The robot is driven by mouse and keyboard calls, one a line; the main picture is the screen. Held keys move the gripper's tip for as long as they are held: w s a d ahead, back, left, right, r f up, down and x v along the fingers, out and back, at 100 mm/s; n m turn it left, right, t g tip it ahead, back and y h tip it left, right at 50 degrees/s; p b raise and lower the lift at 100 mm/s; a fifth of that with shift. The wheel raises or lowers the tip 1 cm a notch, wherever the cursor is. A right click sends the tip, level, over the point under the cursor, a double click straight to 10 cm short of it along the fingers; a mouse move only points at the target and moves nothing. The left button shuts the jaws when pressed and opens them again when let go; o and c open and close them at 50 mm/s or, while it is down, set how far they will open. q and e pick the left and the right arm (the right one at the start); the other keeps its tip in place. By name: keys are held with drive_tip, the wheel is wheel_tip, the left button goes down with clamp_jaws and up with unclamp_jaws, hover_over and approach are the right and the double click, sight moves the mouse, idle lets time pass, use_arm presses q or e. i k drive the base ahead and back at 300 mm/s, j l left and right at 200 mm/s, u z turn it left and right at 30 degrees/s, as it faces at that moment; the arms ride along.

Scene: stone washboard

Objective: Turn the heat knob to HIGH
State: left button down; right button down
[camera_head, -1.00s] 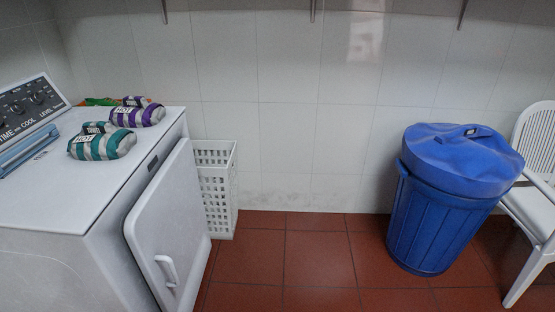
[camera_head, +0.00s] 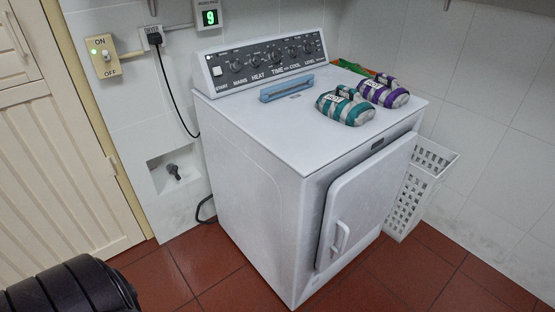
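A white dryer stands in the middle, with a dark control panel (camera_head: 270,60) along its back top edge. The heat knob (camera_head: 256,60) is a small dark knob above the label HEAT, between the MAINS and TIME labels. It is too small to tell which way it points. Neither of my grippers is in view.
A blue handle-like piece (camera_head: 286,88) and two striped weights (camera_head: 345,108) lie on the dryer top. A white basket (camera_head: 415,190) stands at right. A wall switch (camera_head: 104,54) and a display reading 9 (camera_head: 210,17) are behind.

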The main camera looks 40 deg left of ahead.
sight(255, 61)
drive_tip(key=j+u, duration=0.1)
drive_tip(key=u, duration=0.9)
